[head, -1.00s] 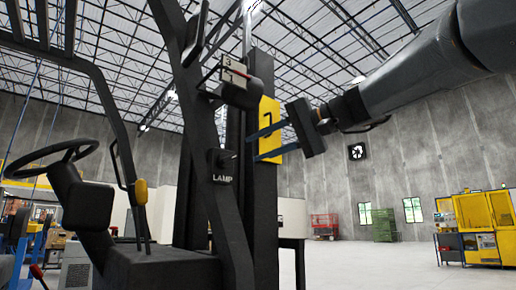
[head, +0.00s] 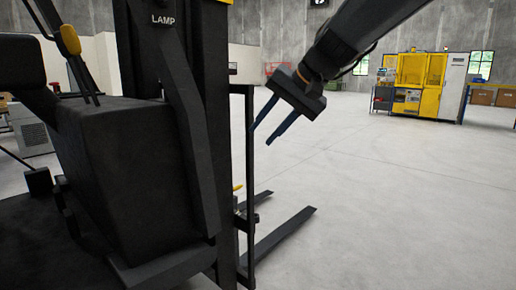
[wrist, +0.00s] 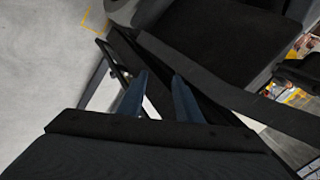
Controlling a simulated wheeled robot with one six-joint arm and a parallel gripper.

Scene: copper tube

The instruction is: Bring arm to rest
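My gripper (head: 269,127) is in the upper middle of the head view, its two blue fingers apart and pointing down and to the left. Nothing is between them. In the wrist view the fingers (wrist: 157,85) also stand apart and empty, with dark forklift parts beyond them. My arm (head: 365,25) comes in from the top right. The gripper appears just right of the forklift's mast (head: 190,110); I cannot tell the exact gap. No copper tube shows.
The forklift's black body (head: 130,170) fills the left. Its forks (head: 280,235) reach right, low over the floor. A lever with a yellow part (head: 69,40) stands at upper left. A yellow machine (head: 415,85) is far back right. The grey floor (head: 400,210) at right is clear.

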